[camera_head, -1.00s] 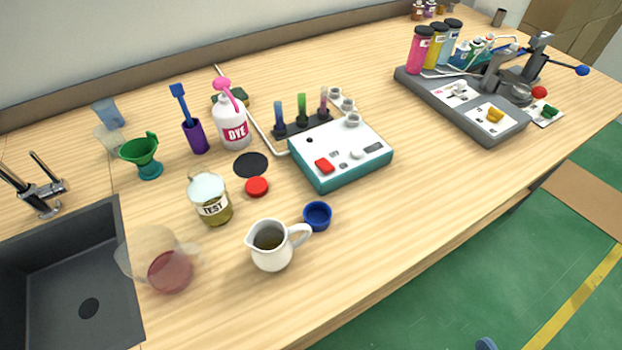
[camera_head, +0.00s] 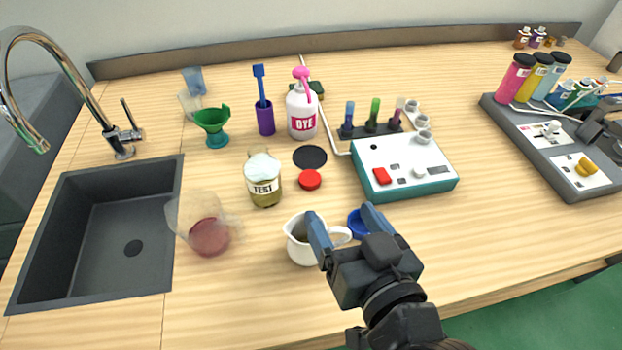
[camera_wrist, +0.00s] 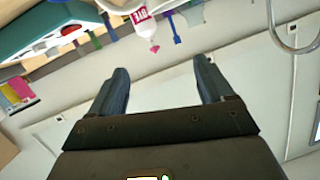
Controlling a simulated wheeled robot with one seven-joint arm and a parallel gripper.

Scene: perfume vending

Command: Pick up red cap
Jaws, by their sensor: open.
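The red cap (camera_head: 310,179) lies flat on the wooden table, just right of the TEST jar and below a flat black disc. My gripper (camera_head: 343,219) is open and empty in the head view. It appears in front of the white pitcher and the blue cap, partly covering both, nearer the camera than the red cap. In the wrist view my open fingers (camera_wrist: 160,85) have nothing between them. That view is tilted toward the wall, and I cannot make out the red cap in it.
Near the cap are the TEST jar (camera_head: 263,182), black disc (camera_head: 310,157), teal-sided device (camera_head: 405,168), white pitcher (camera_head: 299,249) and blue cap (camera_head: 357,226). The DYE bottle (camera_head: 302,110) stands behind. A clear beaker with red liquid (camera_head: 208,236) stands beside the sink (camera_head: 100,235).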

